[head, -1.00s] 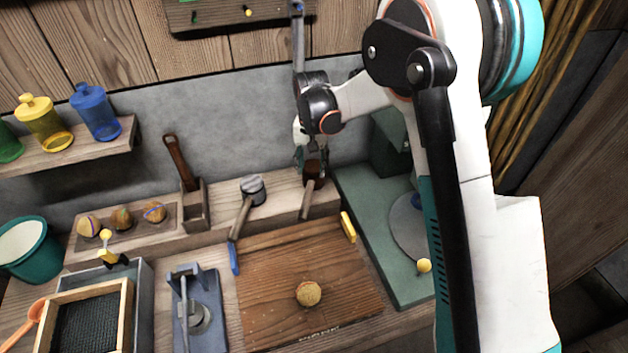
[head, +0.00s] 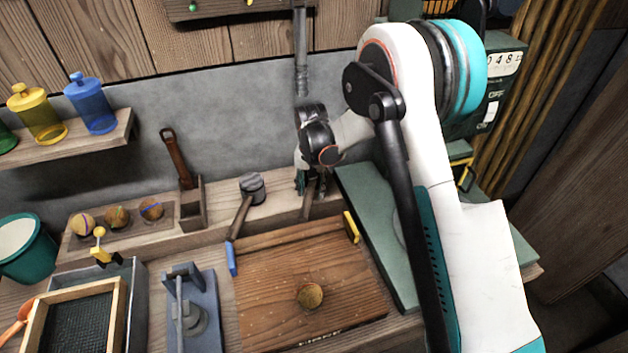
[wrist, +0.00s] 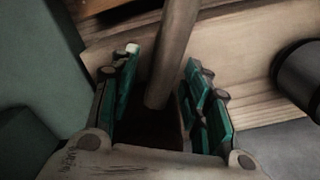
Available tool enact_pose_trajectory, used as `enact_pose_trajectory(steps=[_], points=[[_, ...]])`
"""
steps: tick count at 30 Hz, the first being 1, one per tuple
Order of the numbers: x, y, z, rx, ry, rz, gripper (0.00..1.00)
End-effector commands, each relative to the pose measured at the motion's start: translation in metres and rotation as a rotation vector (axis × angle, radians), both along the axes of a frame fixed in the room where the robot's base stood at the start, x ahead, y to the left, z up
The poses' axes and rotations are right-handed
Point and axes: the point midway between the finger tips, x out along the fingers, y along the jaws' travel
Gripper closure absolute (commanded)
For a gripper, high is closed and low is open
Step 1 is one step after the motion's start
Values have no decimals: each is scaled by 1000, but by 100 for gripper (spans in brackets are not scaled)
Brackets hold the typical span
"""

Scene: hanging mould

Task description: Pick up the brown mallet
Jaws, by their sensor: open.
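The brown mallet stands on the wooden ledge at the back. In the head view its handle (head: 309,203) slants down towards the board, and its head is mostly hidden by my gripper (head: 306,184). In the wrist view the handle (wrist: 174,52) runs between the open green-padded fingers of my gripper (wrist: 163,62). The dark brown head (wrist: 150,128) lies deeper between the fingers, partly hidden by the gripper body. A finger is on each side of the mallet, and a gap shows beside the handle.
A grey-headed mallet (head: 252,187) stands to the left on the ledge, also at the right of the wrist view (wrist: 301,76). A green stand (head: 372,225) is close on the right. A wooden board (head: 285,285) with a round ball (head: 310,296) lies in front.

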Motion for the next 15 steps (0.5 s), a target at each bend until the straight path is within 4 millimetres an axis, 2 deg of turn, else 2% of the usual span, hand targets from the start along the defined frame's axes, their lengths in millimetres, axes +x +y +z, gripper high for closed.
enact_pose_trajectory(steps=[4,5,10,15], points=[[0,0,1,0,0,0,57],[0,0,1,0,0,0,61],[0,0,1,0,0,0,100],[0,0,2,0,0,0,100]])
